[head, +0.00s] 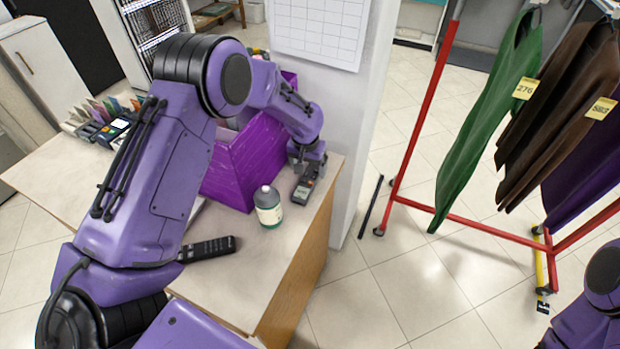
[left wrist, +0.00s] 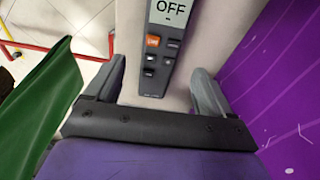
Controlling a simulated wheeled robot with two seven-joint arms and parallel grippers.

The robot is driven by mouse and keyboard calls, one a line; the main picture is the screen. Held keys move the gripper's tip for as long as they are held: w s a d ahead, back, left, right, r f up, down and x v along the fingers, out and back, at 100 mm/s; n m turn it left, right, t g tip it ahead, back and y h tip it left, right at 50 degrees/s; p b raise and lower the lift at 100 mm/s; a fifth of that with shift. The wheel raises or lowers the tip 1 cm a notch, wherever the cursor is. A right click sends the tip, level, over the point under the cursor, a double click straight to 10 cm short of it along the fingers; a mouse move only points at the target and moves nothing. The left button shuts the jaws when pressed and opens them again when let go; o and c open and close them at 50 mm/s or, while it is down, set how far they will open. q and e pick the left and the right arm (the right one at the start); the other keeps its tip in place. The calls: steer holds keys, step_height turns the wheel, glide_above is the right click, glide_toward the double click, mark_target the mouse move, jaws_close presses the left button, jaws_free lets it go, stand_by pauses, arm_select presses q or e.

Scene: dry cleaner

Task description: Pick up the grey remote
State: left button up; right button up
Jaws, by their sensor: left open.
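The grey remote (head: 302,191) lies on the counter near its right edge, beside the purple box. In the left wrist view the grey remote (left wrist: 161,48) has a display reading OFF, an orange button and several dark buttons. My left gripper (head: 308,163) is over the remote, pointing down at it. In the left wrist view its two fingers (left wrist: 158,84) are open, with the remote's lower end lying between them in the picture and a gap on both sides. My right gripper is not in view.
A purple box (head: 240,165) stands close beside the left gripper. A black remote (head: 207,249) lies farther left on the counter (head: 235,285). A white pillar (head: 358,150) rises behind; a red clothes rack (head: 420,105) stands right.

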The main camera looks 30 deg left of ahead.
mark_target(309, 177)
arm_select(q)
steer(key=f, duration=0.3)
steer(key=f+p, duration=0.1)
steer(key=shift+w+f, duration=0.2)
steer(key=shift+w, duration=0.05)
steer(key=shift+r, duration=0.1)
steer(key=c, duration=1.2)
